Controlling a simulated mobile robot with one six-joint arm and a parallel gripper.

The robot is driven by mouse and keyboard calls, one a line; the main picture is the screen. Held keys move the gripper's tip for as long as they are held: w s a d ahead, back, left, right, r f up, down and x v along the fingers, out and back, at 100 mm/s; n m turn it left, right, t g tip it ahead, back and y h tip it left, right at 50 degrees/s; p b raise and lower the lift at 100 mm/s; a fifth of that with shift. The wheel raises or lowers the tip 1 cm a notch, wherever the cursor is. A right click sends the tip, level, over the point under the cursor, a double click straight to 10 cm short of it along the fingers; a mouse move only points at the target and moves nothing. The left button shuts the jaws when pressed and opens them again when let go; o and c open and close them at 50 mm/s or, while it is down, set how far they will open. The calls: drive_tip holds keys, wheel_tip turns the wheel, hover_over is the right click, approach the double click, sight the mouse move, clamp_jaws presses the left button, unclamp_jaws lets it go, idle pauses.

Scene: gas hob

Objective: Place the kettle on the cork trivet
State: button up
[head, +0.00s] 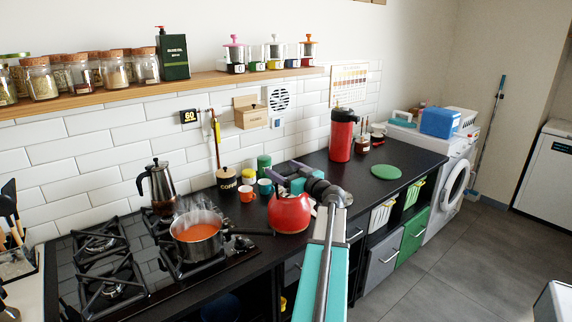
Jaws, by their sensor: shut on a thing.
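The red kettle (289,213) is at the front part of the black counter, right of the hob. My gripper (286,181) is at its top and is shut on it. My gripper and wrist hide much of the handle. I cannot tell whether the kettle's base touches the counter. A flat round green mat (386,172) lies bare on the counter further right. It is the only trivet-like thing I see; its colour is green, and I cannot tell if it is cork.
A steaming pot of orange soup (197,236) and a moka pot (160,188) stand on the hob. Small cups (265,187) and a coffee jar (228,180) are left behind the kettle. A tall red flask (341,135) stands behind the mat. Counter between kettle and mat looks clear.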

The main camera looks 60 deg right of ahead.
idle(0.3)
drive_tip(key=o, duration=2.1)
drive_tip(key=shift+f, duration=0.1)
drive_tip(key=shift+s+a, duration=0.1)
drive_tip(key=shift+s, duration=0.05)
drive_tip(key=b+v, duration=0.2)
drive_tip(key=v, duration=0.9)
drive_tip(key=shift+s, duration=0.35)
drive_tip(key=shift+a, duration=0.15)
